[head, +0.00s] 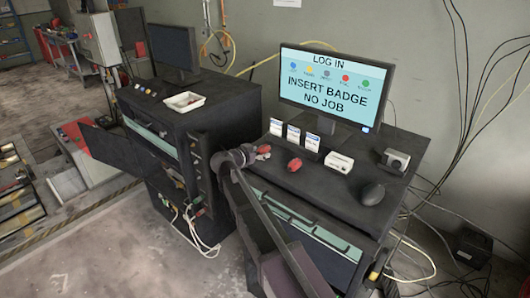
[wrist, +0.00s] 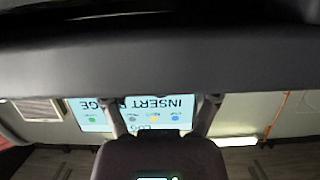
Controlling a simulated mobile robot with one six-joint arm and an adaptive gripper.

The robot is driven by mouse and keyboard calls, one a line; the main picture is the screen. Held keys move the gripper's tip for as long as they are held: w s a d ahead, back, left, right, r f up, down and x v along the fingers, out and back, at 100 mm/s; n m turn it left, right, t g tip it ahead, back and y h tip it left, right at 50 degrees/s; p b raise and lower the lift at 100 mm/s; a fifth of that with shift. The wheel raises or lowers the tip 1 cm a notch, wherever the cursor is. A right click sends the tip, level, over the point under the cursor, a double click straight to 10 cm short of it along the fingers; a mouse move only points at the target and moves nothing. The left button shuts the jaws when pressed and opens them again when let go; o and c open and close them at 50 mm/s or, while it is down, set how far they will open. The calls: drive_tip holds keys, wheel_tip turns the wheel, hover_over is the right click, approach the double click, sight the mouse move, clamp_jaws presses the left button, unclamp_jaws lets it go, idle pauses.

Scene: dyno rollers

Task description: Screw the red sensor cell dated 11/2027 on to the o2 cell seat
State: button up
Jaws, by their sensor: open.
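A small red object (head: 294,165), possibly a sensor cell, lies on the dark top of the right cabinet. Another reddish object (head: 263,149) shows just beside the end of my arm; I cannot tell whether they touch. No 11/2027 date is legible. My gripper (head: 250,156) is over the left edge of that cabinet top, small and partly unclear in the head view. In the wrist view my gripper (wrist: 161,101) has its two fingers spread apart with nothing between them, in front of the upside-down monitor. I cannot make out the o2 cell seat in either view.
The monitor (head: 331,88) reads "INSERT BADGE NO JOB". White-labelled cards (head: 293,133), a white box (head: 339,162), a mouse (head: 372,194) and a grey device (head: 395,159) stand on the right cabinet. Cables hang between the cabinets.

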sight(260, 150)
clamp_jaws()
drive_tip(key=shift+r, duration=0.1)
drive_tip(key=shift+r, duration=0.1)
drive_tip(key=shift+r+p, duration=2.85)
drive_tip(key=shift+p, duration=0.2)
drive_tip(key=shift+f, duration=0.1)
